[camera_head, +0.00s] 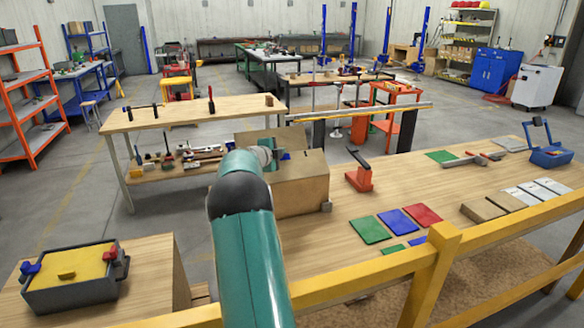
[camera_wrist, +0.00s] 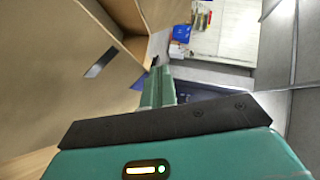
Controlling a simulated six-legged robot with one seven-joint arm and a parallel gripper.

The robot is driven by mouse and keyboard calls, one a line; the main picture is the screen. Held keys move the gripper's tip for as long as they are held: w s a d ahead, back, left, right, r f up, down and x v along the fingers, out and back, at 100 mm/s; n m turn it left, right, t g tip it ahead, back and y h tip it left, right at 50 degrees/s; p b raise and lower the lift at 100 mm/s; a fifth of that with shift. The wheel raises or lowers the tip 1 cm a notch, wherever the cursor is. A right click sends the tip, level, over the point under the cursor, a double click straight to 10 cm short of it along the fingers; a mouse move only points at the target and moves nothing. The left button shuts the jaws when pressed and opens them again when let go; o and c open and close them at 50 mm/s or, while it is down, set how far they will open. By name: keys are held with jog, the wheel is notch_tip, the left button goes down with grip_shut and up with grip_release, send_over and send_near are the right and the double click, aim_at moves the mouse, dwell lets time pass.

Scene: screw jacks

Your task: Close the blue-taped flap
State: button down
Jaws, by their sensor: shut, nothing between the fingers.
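A brown cardboard box (camera_head: 305,192) stands on the left end of the long wooden table, partly hidden behind my arm. A tan flap (camera_head: 248,136) stands raised at its far side. My gripper (camera_head: 284,147) is over the box top, close to the raised flap; contact cannot be told. In the wrist view, the gripper (camera_wrist: 158,74) is shut and empty. Brown box panels (camera_wrist: 60,45) fill the left of that view, one with a dark slot, and an open cavity (camera_wrist: 128,38) shows beside the fingers.
On the long wooden table (camera_head: 330,230), an orange tool (camera_head: 360,175) stands just right of the box, with coloured plates (camera_head: 396,220) farther right. A yellow rail (camera_head: 375,267) runs along the near side. A grey bin with a yellow top (camera_head: 72,275) sits on a cabinet at left.

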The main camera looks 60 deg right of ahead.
jog(key=shift+w+d+f, duration=0.25)
jog(key=shift+w+f, duration=0.2)
jog(key=shift+f, duration=0.2)
jog(key=shift+d+f, duration=0.1)
jog(key=shift+w+d+f+n+g+y, duration=0.25)
jog(key=shift+f+n+y, duration=0.15)
jog(key=shift+f+y, duration=0.2)
jog(key=shift+w+d+f+n+g+y, duration=0.15)
jog(key=shift+w+d+f+n+y, duration=0.05)
jog(key=shift+f+n+y, duration=0.3)
jog(key=shift+w+d+f+n+g+y, duration=0.2)
jog(key=shift+w+f+n+y, duration=0.1)
jog(key=shift+f+y, duration=0.3)
jog(key=shift+s, duration=0.1)
